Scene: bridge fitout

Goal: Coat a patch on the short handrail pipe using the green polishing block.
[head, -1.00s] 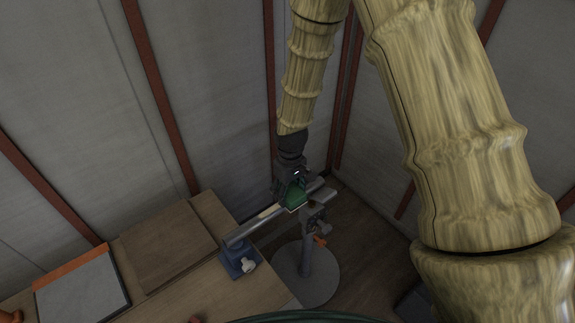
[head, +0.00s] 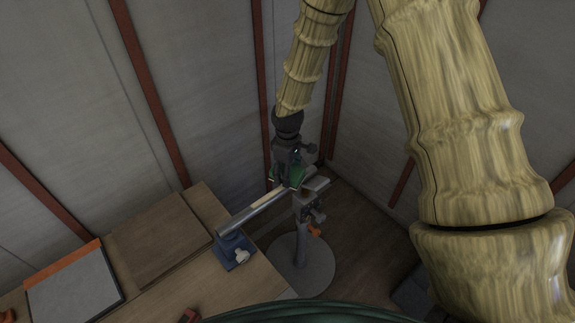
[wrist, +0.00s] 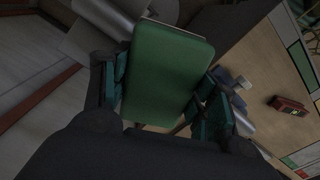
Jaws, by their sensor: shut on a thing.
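The short handrail pipe (head: 245,215) is a grey tube running from a blue clamp (head: 235,250) on the bench to a support stand (head: 304,207). A pale patch (head: 268,198) shows on its upper side. My gripper (head: 291,171) is over the far part of the pipe, shut on the green polishing block (head: 297,175). In the wrist view the block (wrist: 168,72) sits between the teal finger pads and hides the pipe behind it. Pipe shows at upper left (wrist: 108,16). I cannot tell whether block and pipe touch.
The wooden bench (head: 190,285) holds a brown board (head: 160,240), a grey panel with an orange edge (head: 75,288) and a red tool (head: 188,316). The stand has a round floor base (head: 300,265) and an orange knob (head: 314,231). Walls stand close behind the pipe.

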